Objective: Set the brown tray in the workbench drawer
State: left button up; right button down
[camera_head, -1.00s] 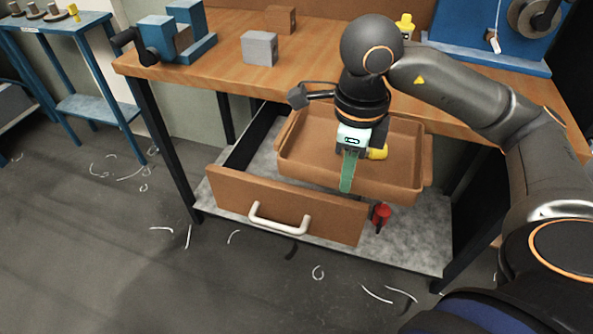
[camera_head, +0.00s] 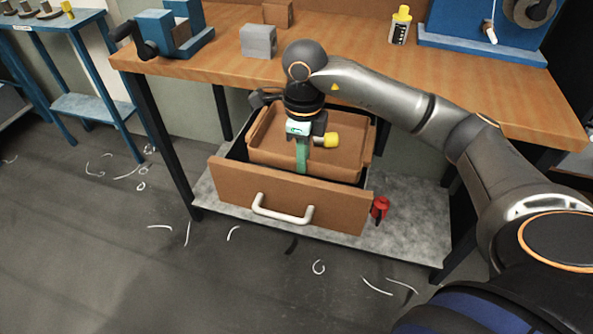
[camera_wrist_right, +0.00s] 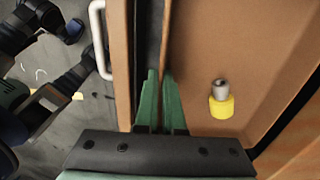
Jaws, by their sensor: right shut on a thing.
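The brown tray (camera_head: 265,137) is over the open workbench drawer, its front wall close behind the brown drawer front (camera_head: 235,190). Its rim stands above the drawer sides, and I cannot tell whether it rests on the drawer bottom. My right gripper (camera_head: 302,160) is shut on the tray's front wall from above. In the right wrist view the green fingers (camera_wrist_right: 159,100) pinch that wall, with a dark gap between it and the drawer front (camera_wrist_right: 122,60). A yellow piece with a grey tip (camera_wrist_right: 221,104) lies in the tray. My left gripper is not in view.
The workbench top (camera_head: 350,68) overhangs the back of the drawer. A red object (camera_head: 379,208) sits on the grey lower shelf (camera_head: 415,215), right of the drawer.

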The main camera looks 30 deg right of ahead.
aim_at(296, 171)
jog(key=w+f, duration=0.2)
jog(key=shift+w+f, duration=0.1)
jog(key=shift+f, duration=1.7)
jog(key=shift+f+b, duration=0.55)
jog(key=shift+b, duration=0.1)
jog(key=c, duration=1)
grip_release()
